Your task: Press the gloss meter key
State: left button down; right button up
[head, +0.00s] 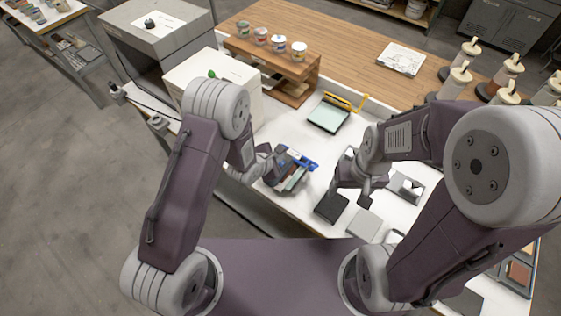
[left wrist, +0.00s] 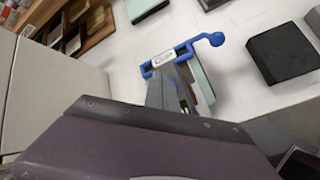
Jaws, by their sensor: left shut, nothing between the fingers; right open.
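I cannot tell for sure which thing is the gloss meter. A grey device with a light top (head: 405,186) lies on the white bench, right of my right gripper and partly behind that arm; no key can be made out on it. A dark block (head: 331,207) lies on the bench; it also shows in the left wrist view (left wrist: 284,53). My left gripper (head: 276,168) is shut and empty, beside a blue frame (head: 300,158) with grey and pale panels. The frame's label and round end show in the left wrist view (left wrist: 180,56). My right gripper (head: 358,190) is open above the bench.
A wooden shelf with several cans (head: 299,52) and a pale box (head: 195,75) stand at the back left. A light grey block (head: 363,224) lies near the front. Several bottles (head: 459,80) stand at the back right.

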dwell(0.7)
pick_arm(q)
jog(key=shift+f+b, duration=0.35)
jog(key=shift+f, duration=0.05)
jog(key=shift+f+b, duration=0.35)
jog(key=shift+f, duration=0.05)
dwell(0.3)
dwell(0.4)
jog(key=shift+r+p, duration=0.65)
jog(key=shift+r, duration=0.15)
jog(key=shift+r, duration=0.1)
notch_tip(320, 180, up, 5)
jog(key=p, duration=0.4)
dwell(0.4)
